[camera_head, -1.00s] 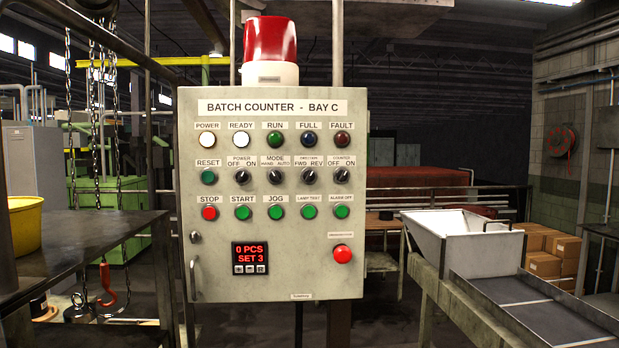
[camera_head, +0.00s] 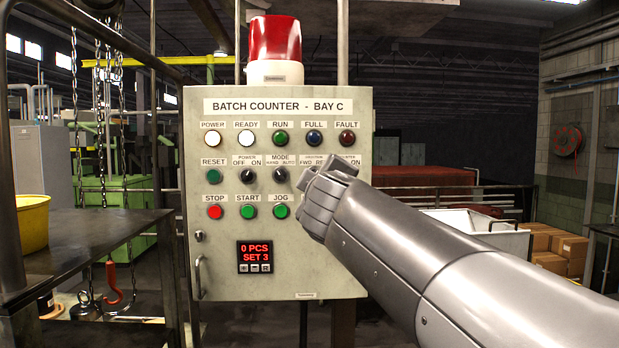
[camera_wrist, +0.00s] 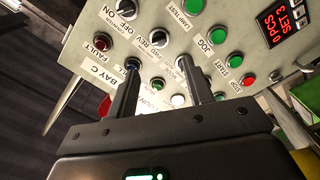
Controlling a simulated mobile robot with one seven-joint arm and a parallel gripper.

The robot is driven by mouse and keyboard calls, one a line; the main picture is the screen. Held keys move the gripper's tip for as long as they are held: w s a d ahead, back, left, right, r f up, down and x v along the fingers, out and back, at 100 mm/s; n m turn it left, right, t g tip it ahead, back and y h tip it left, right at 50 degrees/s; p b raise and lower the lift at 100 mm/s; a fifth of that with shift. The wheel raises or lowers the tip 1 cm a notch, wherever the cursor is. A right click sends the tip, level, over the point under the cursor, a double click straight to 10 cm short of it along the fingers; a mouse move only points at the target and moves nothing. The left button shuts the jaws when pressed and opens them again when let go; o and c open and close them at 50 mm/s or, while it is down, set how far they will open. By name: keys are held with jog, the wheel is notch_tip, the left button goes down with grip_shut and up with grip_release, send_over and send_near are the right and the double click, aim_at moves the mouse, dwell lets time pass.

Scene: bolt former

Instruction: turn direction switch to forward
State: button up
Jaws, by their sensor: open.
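The grey batch counter panel (camera_head: 215,290) stands upright ahead of me. The direction switch is a black knob under a FWD/REV label. In the head view my gripper (camera_head: 335,172) hides the knob, and part of its label (camera_head: 313,164) shows. In the wrist view the direction switch (camera_wrist: 158,40) shows just beyond and between the fingertips of my gripper (camera_wrist: 158,68). The jaws are open with nothing between them, and I see no clear contact with the knob. Which way the knob points is hard to tell.
The mode knob (camera_head: 279,175) and power knob (camera_head: 248,175) sit left of my gripper. The counter knob (camera_wrist: 126,9) is close on the other side. Jog (camera_head: 281,211) and start (camera_head: 249,211) buttons lie below. A red beacon (camera_head: 274,40) tops the panel.

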jog(key=w, duration=1.1)
jog(key=shift+r, duration=0.15)
jog(key=shift+a, duration=0.1)
jog(key=c, duration=1)
jog(key=shift+n, duration=0.5)
jog(key=n, duration=1.1)
